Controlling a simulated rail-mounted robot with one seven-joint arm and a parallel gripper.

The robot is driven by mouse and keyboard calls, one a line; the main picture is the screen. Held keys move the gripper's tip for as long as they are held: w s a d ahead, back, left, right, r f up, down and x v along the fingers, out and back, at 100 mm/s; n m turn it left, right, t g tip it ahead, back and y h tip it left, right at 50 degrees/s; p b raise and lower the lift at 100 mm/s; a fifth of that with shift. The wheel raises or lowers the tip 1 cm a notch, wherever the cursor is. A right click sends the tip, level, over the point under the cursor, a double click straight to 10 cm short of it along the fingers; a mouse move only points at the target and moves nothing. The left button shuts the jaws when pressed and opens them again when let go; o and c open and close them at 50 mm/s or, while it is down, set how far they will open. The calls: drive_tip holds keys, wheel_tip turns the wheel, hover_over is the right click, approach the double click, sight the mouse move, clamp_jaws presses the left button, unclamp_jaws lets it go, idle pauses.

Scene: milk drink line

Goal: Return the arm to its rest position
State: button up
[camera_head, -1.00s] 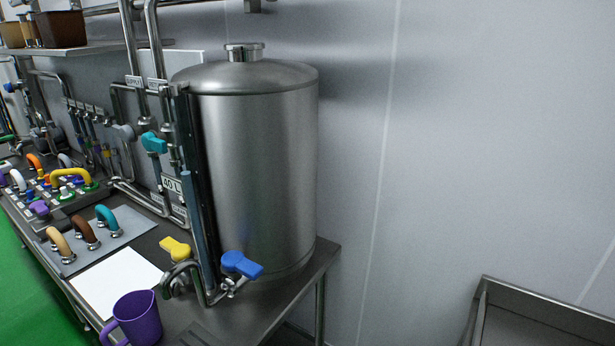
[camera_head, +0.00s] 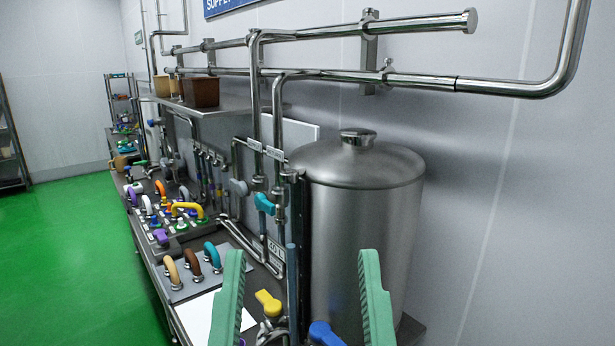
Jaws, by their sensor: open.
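My gripper (camera_head: 304,275) shows at the lower middle of the head view, its two green ridged fingers apart with a wide gap between them. Nothing is held between the fingers. Behind the gap are the steel tank (camera_head: 362,215) and a yellow valve handle (camera_head: 268,302). A blue valve handle (camera_head: 325,334) shows low between the fingers. The rest of my arm is out of view.
A steel bench (camera_head: 150,262) runs along the wall at left, with coloured looped handles (camera_head: 192,264) and a white sheet (camera_head: 200,318). Pipes (camera_head: 330,78) cross the wall above. A shelf (camera_head: 205,106) carries brown containers (camera_head: 201,92). The green floor (camera_head: 75,255) at left is clear.

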wheel_tip(320, 180, up, 21)
drive_tip(key=p, duration=1.7)
wheel_tip(320, 180, down, 41)
drive_tip(key=b, duration=4)
drive_tip(key=shift+d+b, duration=0.2)
drive_tip(key=shift+b, duration=0.2)
